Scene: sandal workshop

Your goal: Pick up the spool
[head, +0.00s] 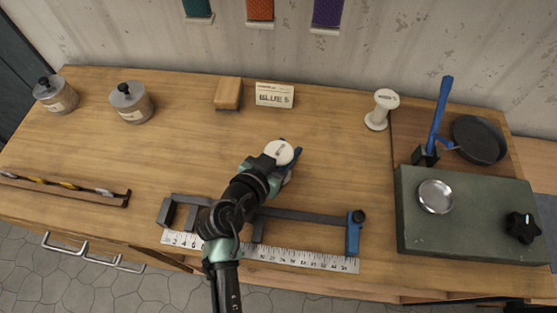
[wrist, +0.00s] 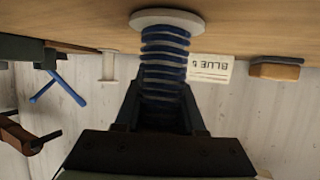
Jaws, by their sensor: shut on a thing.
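A spool wound with blue thread (wrist: 165,55) is between the fingers of my gripper (wrist: 160,108) in the wrist view. Its pale round flange (wrist: 167,18) shows against the wooden tabletop; I cannot tell if it touches. In the head view the spool's white top (head: 279,152) shows at my gripper (head: 282,163), over the middle of the bench. My gripper is shut on this spool; the arm hides part of it. A second, white spool (head: 382,108) stands upright farther right, and also shows in the wrist view (wrist: 108,66).
A "BLUE 5" card (head: 274,95) and a wooden block (head: 228,93) are at the back. A bar clamp (head: 310,216) and a ruler (head: 300,257) lie in front. Lidded tins (head: 131,103) stand left. A green machine (head: 470,225) and a pan (head: 478,139) are right.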

